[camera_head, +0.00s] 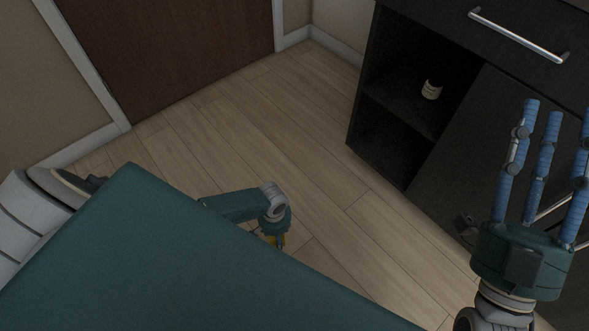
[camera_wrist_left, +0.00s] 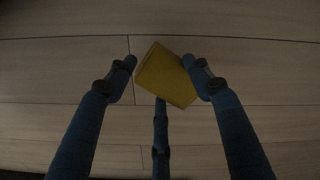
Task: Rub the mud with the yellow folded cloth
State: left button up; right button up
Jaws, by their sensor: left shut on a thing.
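The yellow folded cloth (camera_wrist_left: 165,77) is gripped between the blue fingers of my left gripper (camera_wrist_left: 160,70) in the left wrist view, above or at the plank floor. I cannot tell whether the cloth touches the floor. I cannot make out any mud in either view.
A dark cabinet (camera_head: 421,160) with open shelves and a metal handle (camera_head: 518,37) stands at the right. A small pale striped item (camera_head: 432,89) sits on its shelf. A brown door (camera_head: 170,50) is at the back left. The wood floor (camera_head: 260,140) between is clear.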

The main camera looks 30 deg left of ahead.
jog(key=w+f+g+p, duration=0.1)
jog(key=w+f+g, duration=0.2)
jog(key=f, duration=0.2)
jog(key=shift+w+h, duration=0.25)
jog(key=shift+h, duration=0.15)
jog(key=shift+f, duration=0.1)
